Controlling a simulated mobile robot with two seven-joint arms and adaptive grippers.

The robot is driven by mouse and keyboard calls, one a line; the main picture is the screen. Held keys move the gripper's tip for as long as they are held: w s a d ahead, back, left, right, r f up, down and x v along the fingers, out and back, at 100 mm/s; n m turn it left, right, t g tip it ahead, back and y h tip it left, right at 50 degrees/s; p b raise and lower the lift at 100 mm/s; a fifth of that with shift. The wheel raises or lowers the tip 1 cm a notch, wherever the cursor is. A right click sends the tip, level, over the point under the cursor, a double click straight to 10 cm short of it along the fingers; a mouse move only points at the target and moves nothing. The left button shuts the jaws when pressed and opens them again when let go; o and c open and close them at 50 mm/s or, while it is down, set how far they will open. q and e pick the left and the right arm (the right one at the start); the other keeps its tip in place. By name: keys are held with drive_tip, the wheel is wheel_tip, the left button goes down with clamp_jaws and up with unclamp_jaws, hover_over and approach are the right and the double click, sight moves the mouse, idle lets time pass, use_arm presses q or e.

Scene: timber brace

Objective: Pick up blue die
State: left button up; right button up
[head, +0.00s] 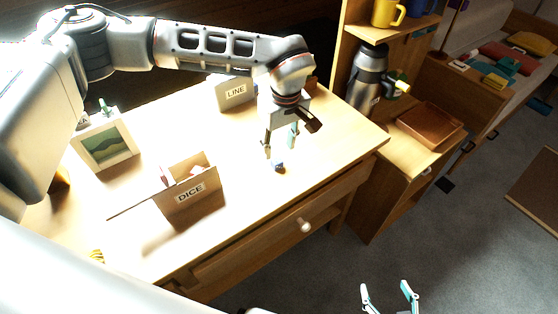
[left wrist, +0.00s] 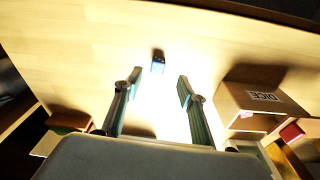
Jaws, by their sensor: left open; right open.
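The blue die (head: 279,167) lies on the wooden table top, to the right of the box labelled DICE. In the left wrist view the blue die (left wrist: 158,62) sits ahead of the fingertips, near the middle between them. My left gripper (head: 281,142) is open and empty, pointing down just above the die; its two fingers also show in the left wrist view (left wrist: 159,84). The DICE box (head: 190,199) stands open on the table, and its side shows at the right in the left wrist view (left wrist: 262,98). My right gripper (head: 390,290) is open and empty, low in front of the table.
A box labelled LINE (head: 234,92) stands behind my left gripper. A shelf with a steel jug (head: 368,78) and a brown tray (head: 430,125) is at the right. The table around the die is clear.

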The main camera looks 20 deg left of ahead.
sight(277, 161)
use_arm(q)
drive_tip(key=shift+w+a+f, duration=0.15)
drive_tip(key=shift+a+f, duration=0.05)
drive_tip(key=shift+a, duration=0.05)
drive_tip(key=f, duration=0.4)
drive_tip(key=w+f, duration=0.1)
drive_tip(key=f, duration=0.2)
drive_tip(key=shift+w+a, duration=0.1)
drive_tip(key=shift+a, duration=0.15)
drive_tip(key=c, duration=0.9)
